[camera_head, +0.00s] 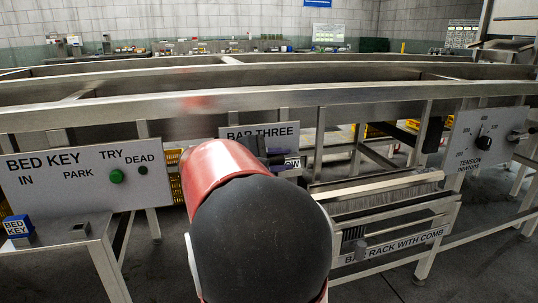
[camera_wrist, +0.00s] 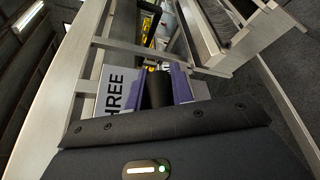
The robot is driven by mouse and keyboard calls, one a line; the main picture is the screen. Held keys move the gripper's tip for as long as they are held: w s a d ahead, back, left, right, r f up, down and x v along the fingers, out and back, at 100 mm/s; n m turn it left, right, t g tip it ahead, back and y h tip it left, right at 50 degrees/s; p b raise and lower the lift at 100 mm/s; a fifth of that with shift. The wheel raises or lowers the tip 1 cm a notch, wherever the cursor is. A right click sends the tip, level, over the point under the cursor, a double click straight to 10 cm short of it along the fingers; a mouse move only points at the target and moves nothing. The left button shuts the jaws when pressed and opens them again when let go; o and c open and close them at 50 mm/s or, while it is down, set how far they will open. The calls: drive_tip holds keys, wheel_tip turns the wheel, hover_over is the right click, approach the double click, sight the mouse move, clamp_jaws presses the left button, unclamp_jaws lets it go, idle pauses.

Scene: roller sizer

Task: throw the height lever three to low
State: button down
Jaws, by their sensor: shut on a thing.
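My gripper's purple fingers are shut on a dark handle, which I take to be height lever three (camera_wrist: 155,93). Most of the lever and its low mark are hidden by my arm and gripper body, so its exact position cannot be told.
A bed key panel (camera_head: 90,176) with a green button and a blue BED KEY block (camera_head: 18,227) stand at left. A rack marked RACK WITH COMB (camera_head: 395,244) is right of my arm. A tension dial panel (camera_head: 487,140) is at far right. Metal rails run across behind.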

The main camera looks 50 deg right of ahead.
idle(0.4)
drive_tip(key=c, duration=1.2)
unclamp_jaws()
drive_tip(key=v, duration=0.7)
drive_tip(key=shift+a, duration=0.35)
drive_tip(key=shift+w+r, duration=0.1)
drive_tip(key=shift+r, duration=0.05)
